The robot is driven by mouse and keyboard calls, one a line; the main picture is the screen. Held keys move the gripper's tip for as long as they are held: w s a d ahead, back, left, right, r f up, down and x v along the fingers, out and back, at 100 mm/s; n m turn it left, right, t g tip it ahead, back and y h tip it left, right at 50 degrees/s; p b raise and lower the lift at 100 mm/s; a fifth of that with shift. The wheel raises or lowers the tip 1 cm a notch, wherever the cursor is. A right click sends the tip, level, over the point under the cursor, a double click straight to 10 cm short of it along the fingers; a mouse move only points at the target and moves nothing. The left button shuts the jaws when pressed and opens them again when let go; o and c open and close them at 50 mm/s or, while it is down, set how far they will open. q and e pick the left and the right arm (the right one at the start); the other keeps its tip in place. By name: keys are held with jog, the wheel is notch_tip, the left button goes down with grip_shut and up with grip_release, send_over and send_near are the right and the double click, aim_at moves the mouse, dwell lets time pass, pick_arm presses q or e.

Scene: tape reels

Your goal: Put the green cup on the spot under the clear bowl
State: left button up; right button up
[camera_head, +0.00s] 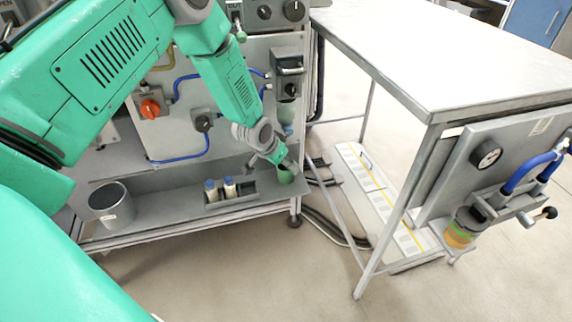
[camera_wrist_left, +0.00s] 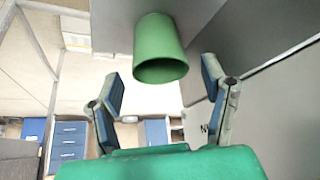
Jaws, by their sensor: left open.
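The green cup (camera_head: 285,175) stands at the right end of the grey lower shelf in the head view. In the left wrist view the green cup (camera_wrist_left: 160,45) shows its open rim, just beyond the fingertips and centred between them. My left gripper (camera_head: 274,159) is beside the cup in the head view. Its fingers are spread and empty in the left wrist view (camera_wrist_left: 162,80). A clear bowl (camera_head: 467,218) appears under the fixture on the right-hand panel, with a yellow-green layered part below it. My right gripper is not in view.
A grey bin (camera_head: 112,205) and a small holder with two white bottles (camera_head: 229,188) stand on the same shelf. A metal table (camera_head: 440,60) stands to the right, its leg between the shelf and the right panel.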

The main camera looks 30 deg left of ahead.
pick_arm(q)
jog(key=p+v, duration=0.3)
jog(key=v, duration=0.6)
jog(key=s+d+f+g, duration=0.2)
jog(key=s+d+f, duration=0.2)
jog(key=s, duration=0.5)
jog(key=s+d+f+g, duration=0.1)
jog(key=s+d+f, duration=0.35)
jog(key=s, duration=0.45)
jog(key=s+d+f+g, duration=0.1)
jog(key=s+g, duration=0.1)
jog(key=s, duration=1.3)
jog(key=shift+s+n+y, duration=0.25)
jog(key=shift+n+y, duration=0.05)
jog(key=shift+n, duration=0.1)
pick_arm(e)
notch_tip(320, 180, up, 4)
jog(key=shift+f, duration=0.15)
pick_arm(q)
jog(key=shift+d, duration=0.1)
notch_tip(320, 180, up, 11)
jog(key=p, duration=1.1)
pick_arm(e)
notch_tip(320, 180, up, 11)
pick_arm(q)
jog(key=shift+r, duration=0.1)
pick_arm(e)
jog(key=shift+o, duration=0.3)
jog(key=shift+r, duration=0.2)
